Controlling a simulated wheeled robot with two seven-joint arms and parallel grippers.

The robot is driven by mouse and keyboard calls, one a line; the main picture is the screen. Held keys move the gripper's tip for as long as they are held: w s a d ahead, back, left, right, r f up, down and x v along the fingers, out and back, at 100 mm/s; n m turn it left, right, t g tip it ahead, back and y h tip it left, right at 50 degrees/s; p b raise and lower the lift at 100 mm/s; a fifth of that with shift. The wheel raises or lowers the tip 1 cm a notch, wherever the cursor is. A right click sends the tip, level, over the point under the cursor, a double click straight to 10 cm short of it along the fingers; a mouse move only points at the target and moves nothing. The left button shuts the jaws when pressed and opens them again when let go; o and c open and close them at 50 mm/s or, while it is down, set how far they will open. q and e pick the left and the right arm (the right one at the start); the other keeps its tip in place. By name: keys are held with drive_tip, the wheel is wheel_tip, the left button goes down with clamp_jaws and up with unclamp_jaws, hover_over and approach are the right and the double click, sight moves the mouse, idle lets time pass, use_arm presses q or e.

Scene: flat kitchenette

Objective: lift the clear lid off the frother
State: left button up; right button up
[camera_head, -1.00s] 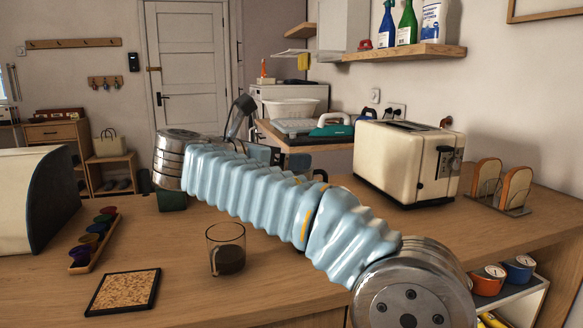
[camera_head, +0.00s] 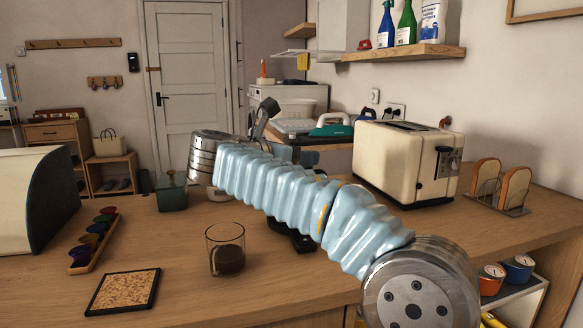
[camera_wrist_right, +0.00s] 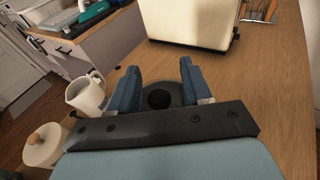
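In the right wrist view, my right gripper (camera_wrist_right: 160,84) is open, its two blue fingers apart. Between and just beyond them is a dark round thing with a black knob (camera_wrist_right: 159,99), seen from above; it looks like the frother top. I cannot tell a clear lid from the body under it, nor whether the fingers touch it. A black base part (camera_head: 300,241) shows below the arm. My left gripper is not in view.
A cream toaster (camera_head: 408,163) stands beyond the frother. A glass mug (camera_head: 226,250), cork mat (camera_head: 123,291), green box (camera_head: 172,192) and capsule rack (camera_head: 94,243) are on the counter.

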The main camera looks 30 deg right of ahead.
drive_tip(key=shift+a+f, duration=0.1)
drive_tip(key=shift+f, duration=0.25)
clamp_jaws()
drive_tip(key=shift+w+r, duration=0.1)
drive_tip(key=shift+r, duration=0.25)
drive_tip(key=r, duration=0.3)
drive_tip(key=shift+s, duration=0.2)
drive_tip(key=s+a+r, duration=0.2)
drive_tip(key=s+r, duration=0.3)
drive_tip(key=s, duration=0.1)
drive_tip(key=s+a+r, duration=0.3)
drive_tip(key=s+r, duration=0.1)
drive_tip(key=s, duration=0.2)
drive_tip(key=shift+s+a+r, duration=0.25)
drive_tip(key=shift+s+r, duration=0.05)
drive_tip(key=shift+r, duration=0.05)
